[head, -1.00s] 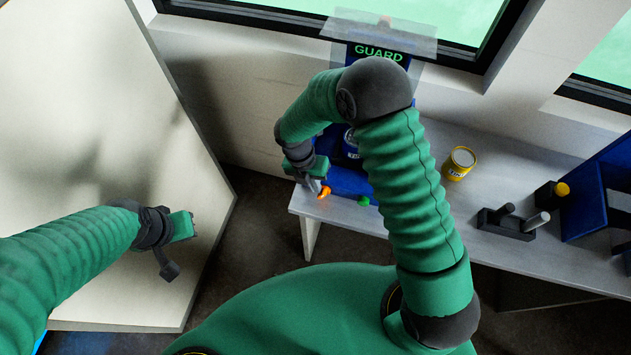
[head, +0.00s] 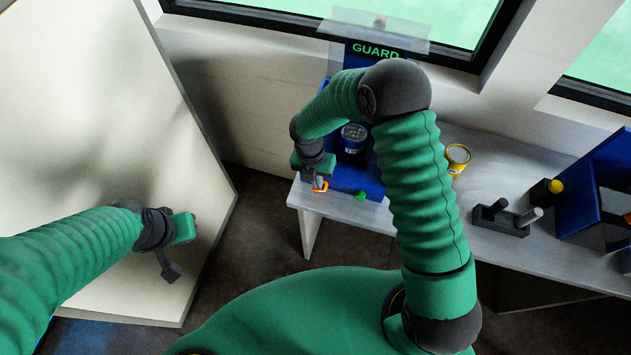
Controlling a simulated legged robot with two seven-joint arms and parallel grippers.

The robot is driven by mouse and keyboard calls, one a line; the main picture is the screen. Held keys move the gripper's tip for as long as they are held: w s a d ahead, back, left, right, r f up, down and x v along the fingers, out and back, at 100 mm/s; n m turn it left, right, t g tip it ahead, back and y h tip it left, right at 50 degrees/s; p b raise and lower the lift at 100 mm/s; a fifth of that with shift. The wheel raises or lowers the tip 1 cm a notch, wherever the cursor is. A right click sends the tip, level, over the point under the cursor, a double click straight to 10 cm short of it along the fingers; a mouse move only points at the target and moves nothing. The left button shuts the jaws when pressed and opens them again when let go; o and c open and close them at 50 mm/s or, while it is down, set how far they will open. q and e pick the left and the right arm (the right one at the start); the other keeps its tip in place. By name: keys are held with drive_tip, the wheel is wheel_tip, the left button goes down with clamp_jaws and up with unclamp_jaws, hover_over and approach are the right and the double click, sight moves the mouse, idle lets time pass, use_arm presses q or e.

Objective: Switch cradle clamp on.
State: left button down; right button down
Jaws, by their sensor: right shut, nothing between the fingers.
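The blue machine (head: 368,187) marked GUARD stands at the left end of the bench, with a can in it. I cannot read which one is the cradle clamp. My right gripper (head: 318,184) is shut and empty, pointing down at the orange switch and partly covering it. It looks in touch with the switch or just above it. My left gripper (head: 178,255) hangs in front of the pale panel, away from the bench; its fingers are unclear.
A yellow can (head: 457,158) stands on the grey bench (head: 430,200), partly behind my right arm. A large pale panel (head: 90,110) fills the left side.

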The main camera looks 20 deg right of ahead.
drive_tip(key=shift+w+f, duration=0.2)
drive_tip(key=shift+w+a+f, duration=0.35)
drive_tip(key=shift+w+a, duration=0.1)
drive_tip(key=shift+a, duration=0.25)
use_arm(q)
drive_tip(key=shift+w+a+f, duration=0.1)
drive_tip(key=shift+w+f, duration=0.2)
